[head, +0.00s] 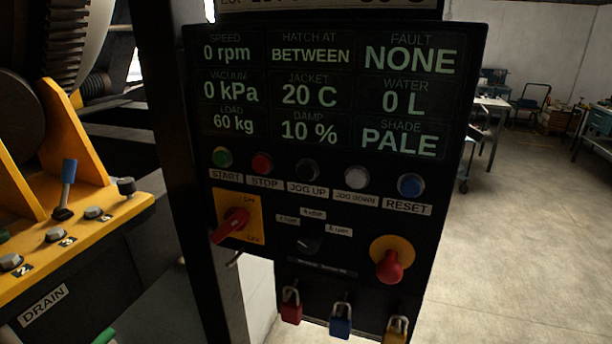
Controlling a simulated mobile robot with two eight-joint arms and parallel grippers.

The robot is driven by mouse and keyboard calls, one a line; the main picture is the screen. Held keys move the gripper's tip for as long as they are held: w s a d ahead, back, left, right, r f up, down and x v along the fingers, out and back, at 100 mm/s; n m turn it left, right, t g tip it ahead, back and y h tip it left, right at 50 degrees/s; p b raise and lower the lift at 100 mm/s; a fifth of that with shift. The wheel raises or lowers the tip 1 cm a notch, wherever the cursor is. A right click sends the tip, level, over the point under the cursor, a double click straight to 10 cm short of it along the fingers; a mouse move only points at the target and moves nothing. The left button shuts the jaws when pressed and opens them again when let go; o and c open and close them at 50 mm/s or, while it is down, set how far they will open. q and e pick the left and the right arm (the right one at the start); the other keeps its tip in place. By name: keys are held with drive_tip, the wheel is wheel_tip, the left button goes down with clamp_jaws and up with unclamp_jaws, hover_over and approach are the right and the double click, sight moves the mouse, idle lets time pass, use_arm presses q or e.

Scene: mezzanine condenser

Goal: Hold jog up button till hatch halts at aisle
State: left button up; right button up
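The control panel (270,140) stands in the middle of the head view, slightly tilted in the picture. The black jog up button (308,169) is in the middle of its button row, above the JOG UP label (307,188). Nothing touches it. The display's HATCH AT field (311,55) reads BETWEEN, speed reads 0 rpm and fault reads NONE. The hatch itself cannot be made out. Neither of my grippers is in view.
Green start (222,157), red stop (262,163), white jog down (356,177) and blue reset (411,185) buttons flank it. Below are a red rotary handle (231,225), a red knob (390,266) and padlocks (341,320). Yellow machinery (110,205) stands left; open floor (520,230) lies right.

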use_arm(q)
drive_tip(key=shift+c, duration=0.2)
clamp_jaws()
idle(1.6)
